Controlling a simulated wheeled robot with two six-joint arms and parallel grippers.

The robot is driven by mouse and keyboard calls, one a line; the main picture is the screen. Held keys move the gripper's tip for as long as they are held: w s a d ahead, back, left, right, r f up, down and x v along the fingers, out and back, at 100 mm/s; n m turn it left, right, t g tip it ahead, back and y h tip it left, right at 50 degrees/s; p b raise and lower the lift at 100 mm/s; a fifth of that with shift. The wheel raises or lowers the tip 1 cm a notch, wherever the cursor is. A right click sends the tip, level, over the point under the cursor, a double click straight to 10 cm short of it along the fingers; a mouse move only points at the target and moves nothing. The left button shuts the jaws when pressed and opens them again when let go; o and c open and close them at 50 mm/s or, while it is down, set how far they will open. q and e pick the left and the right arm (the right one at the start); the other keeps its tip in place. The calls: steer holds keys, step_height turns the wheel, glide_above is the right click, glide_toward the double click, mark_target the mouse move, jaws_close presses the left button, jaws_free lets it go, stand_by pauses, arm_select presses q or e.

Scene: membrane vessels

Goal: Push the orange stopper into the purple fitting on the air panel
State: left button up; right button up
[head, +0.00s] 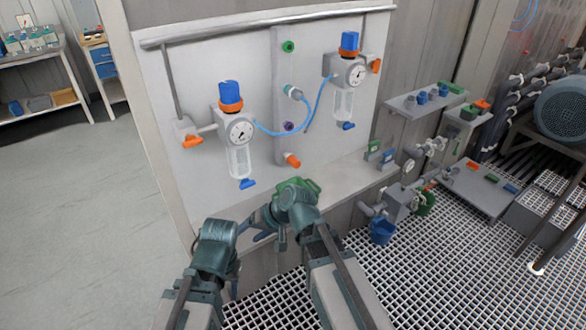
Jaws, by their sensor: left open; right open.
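The air panel (205,72) is a pale upright board with a grey vertical strip down its middle. The purple fitting (289,126) is on that strip, with a thin blue hose passing close by. The orange stopper (292,160) sticks out low on the strip, below the purple fitting; its seating there is too small to tell. My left gripper (262,236) is open, below the panel's lower edge. My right gripper (272,212) is open, just above it and below the orange stopper. The two overlap in the view, and their fingertips are partly hidden. Neither touches the stopper.
Two gauge units (240,131) (351,73) with blue knobs flank the strip, joined by blue hose. A green fitting (288,46) and a grey fitting (292,91) are higher up. A green object (308,184) is behind my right wrist. A ledge (345,178) runs under the panel.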

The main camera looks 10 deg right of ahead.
steer(key=w+d+f+m+t+y+b, duration=0.1)
steer(key=w+d+m+t+y+b, duration=0.2)
steer(key=w, duration=0.4)
steer(key=m+t+h+b, duration=0.4)
steer(key=m+t+b, duration=0.6)
steer(key=m+b, duration=0.1)
glide_toward(298, 165)
steer(key=w, duration=0.2)
arm_select(q)
step_height(298, 165, down, 15)
steer(key=shift+f, duration=0.15)
arm_select(e)
steer(key=shift+a+f, duration=0.15)
steer(key=shift+a, duration=0.15)
steer(key=shift+w, duration=0.2)
steer(key=shift+x, duration=4.35)
steer(key=shift+a, duration=0.15)
steer(key=shift+c, duration=0.2)
